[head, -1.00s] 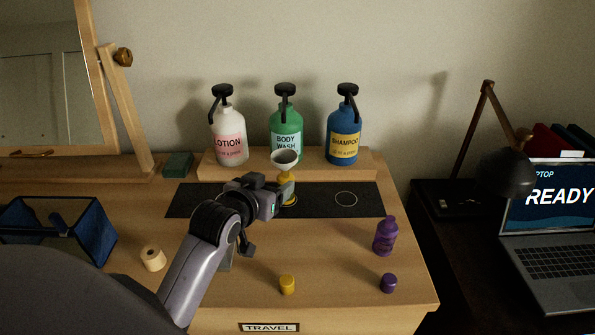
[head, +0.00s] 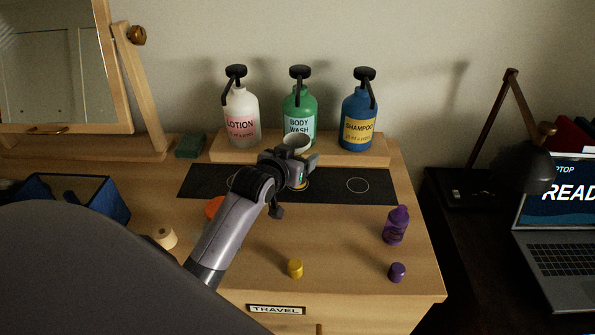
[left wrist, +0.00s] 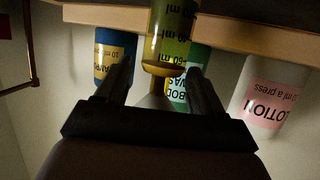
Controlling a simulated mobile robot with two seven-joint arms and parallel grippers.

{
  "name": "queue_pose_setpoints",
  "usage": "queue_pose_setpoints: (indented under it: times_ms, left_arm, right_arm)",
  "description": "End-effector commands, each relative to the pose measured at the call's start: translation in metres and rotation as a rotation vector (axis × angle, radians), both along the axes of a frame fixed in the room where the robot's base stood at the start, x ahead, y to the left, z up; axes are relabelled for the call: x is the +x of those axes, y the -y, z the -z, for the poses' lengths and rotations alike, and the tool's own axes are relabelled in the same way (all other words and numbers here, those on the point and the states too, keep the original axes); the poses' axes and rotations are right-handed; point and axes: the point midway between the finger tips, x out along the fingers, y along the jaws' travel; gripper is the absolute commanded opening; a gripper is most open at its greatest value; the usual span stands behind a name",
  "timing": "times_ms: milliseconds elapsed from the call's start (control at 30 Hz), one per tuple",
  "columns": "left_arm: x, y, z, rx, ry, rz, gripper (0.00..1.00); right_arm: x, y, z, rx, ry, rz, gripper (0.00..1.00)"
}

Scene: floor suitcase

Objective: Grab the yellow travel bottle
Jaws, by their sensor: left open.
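The yellow travel bottle (left wrist: 168,35) shows in the left wrist view, upside down there, as a clear bottle with yellow liquid and ml marks. A pale funnel (head: 296,143) sits at its top. In the head view the bottle is mostly hidden behind my left gripper (head: 298,170), on the dark mat (head: 335,187). In the left wrist view my left gripper (left wrist: 160,76) is open, one finger on each side of the bottle and funnel. I cannot tell whether either finger touches. A yellow cap (head: 295,268) lies near the table's front. My right gripper is not in view.
Lotion (head: 241,120), body wash (head: 299,108) and shampoo (head: 359,120) pump bottles stand on a wooden riser (head: 380,158) close behind. A purple bottle (head: 396,226) and purple cap (head: 397,271) are at right. A blue bin (head: 112,205) is at left.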

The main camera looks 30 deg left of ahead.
Motion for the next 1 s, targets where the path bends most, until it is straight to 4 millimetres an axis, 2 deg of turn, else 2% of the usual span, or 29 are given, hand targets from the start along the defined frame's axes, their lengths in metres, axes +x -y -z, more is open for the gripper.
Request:
queue_pose_setpoints:
  times_ms: [267,300,367,400,467,533,567,1000]
  left_arm:
    - [0.0020,-0.0004,0.0011,0.001,0.000,0.000,0.68]
    - [0.0019,-0.0004,0.0010,0.001,0.000,0.000,0.61]
    - [0.0020,-0.0004,0.0009,0.001,0.000,0.000,0.42]
    - [0.0019,-0.0004,0.0009,0.001,0.000,0.000,0.29]
    - [0.0018,-0.0004,0.0010,0.001,0.000,0.000,0.11]
    - [0.0019,-0.0005,0.0005,0.001,0.001,0.000,0.11]
    - [0.0019,-0.0005,0.0005,0.001,0.001,0.000,0.06]
    - [0.0066,-0.0013,-0.0041,0.001,0.001,0.000,0.05]
  right_arm:
    - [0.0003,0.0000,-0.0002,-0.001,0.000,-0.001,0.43]
    - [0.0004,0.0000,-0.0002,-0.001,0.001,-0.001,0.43]
    - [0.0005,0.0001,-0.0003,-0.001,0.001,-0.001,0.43]
    - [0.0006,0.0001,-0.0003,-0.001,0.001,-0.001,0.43]
    - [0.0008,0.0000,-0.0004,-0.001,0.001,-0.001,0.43]
    - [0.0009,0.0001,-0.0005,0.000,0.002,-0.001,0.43]
    - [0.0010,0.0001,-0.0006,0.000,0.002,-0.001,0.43]
    - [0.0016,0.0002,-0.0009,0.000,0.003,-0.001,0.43]
